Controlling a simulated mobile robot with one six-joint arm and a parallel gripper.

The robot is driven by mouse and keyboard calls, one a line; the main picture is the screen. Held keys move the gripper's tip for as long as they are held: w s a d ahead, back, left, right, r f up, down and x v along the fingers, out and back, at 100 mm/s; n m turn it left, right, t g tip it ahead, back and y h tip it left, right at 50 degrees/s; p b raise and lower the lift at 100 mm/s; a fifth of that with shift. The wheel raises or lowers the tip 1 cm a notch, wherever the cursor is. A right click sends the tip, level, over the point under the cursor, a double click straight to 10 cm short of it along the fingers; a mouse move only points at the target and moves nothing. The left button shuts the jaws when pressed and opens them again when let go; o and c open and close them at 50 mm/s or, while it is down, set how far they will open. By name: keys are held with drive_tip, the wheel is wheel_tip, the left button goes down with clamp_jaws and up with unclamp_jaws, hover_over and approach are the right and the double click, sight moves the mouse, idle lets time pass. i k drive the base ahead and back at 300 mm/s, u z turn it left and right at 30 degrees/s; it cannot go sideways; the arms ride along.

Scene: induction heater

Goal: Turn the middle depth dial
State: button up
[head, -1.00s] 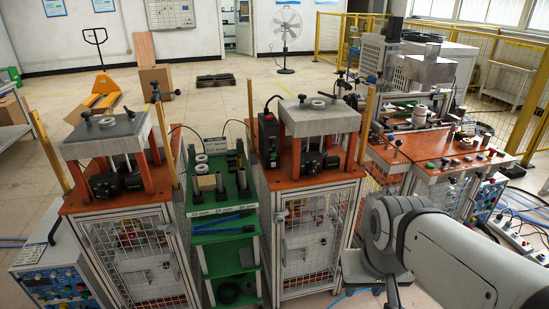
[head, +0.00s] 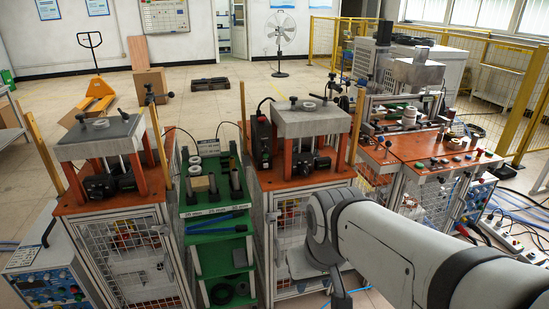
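I cannot single out a middle depth dial; the knobs in view are too small to read. Small knobs and buttons sit on the orange-topped bench (head: 425,148) at the right. A blue panel with knobs (head: 478,198) shows on its front right side. Another unit with a blue knob panel (head: 50,290) stands at the lower left. My white arm reaches in from the lower right and covers part of the right-hand cabinets. My gripper does not show clearly; only arm links are visible.
Two caged cabinets with presses, left (head: 115,215) and middle (head: 290,180), flank a green shelf rack (head: 215,225). A yellow fence (head: 520,85) closes off the right. A fan (head: 281,45) and pallet truck (head: 95,85) stand behind. Cables lie on the floor at right.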

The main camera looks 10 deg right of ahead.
sight(303, 169)
drive_tip(key=i, duration=0.95)
drive_tip(key=u, duration=0.05)
